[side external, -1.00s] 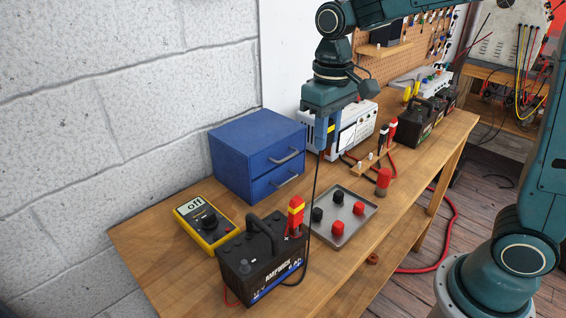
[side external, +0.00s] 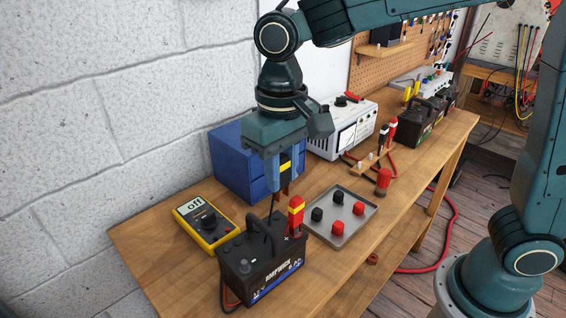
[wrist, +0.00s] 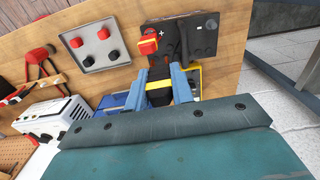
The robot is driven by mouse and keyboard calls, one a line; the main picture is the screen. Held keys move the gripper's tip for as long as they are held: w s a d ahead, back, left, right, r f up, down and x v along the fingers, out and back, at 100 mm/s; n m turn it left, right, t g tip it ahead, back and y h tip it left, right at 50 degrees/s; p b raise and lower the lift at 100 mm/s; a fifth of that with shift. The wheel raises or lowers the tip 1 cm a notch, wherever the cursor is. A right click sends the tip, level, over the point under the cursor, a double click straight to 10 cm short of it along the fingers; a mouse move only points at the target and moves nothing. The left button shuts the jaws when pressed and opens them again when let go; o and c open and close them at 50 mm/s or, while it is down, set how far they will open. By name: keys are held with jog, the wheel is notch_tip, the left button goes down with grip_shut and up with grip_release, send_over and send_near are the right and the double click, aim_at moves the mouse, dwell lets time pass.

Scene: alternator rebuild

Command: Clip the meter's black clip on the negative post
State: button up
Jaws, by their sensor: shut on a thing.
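My gripper (side external: 279,176) is shut on the meter's black clip (side external: 286,164), which has a yellow band; the clip also shows between the fingers in the wrist view (wrist: 159,92). It is held above the back of the black battery (side external: 265,272), apart from it. The negative post (side external: 244,267) is on the battery's near left top and looks bare. The meter's red clip (side external: 296,215) stands at the positive end of the battery, beside the plus mark. The yellow meter (side external: 204,222) reads "off" and lies left of the battery.
A grey tray (side external: 341,237) with black and red caps lies right of the battery. A blue drawer cabinet (side external: 229,170) stands behind, by the wall. The battery's black handle (side external: 266,228) rises from its top. A white bench instrument (side external: 345,128) stands farther back.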

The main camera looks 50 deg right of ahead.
jog(key=s+a, duration=0.2)
jog(key=a, duration=0.8)
send_over(244, 262)
notch_tip(244, 262, down, 4)
jog(key=shift+f, duration=0.65)
jog(key=shift+f, duration=0.25)
jog(key=shift+f, duration=0.9)
jog(key=o, duration=0.8)
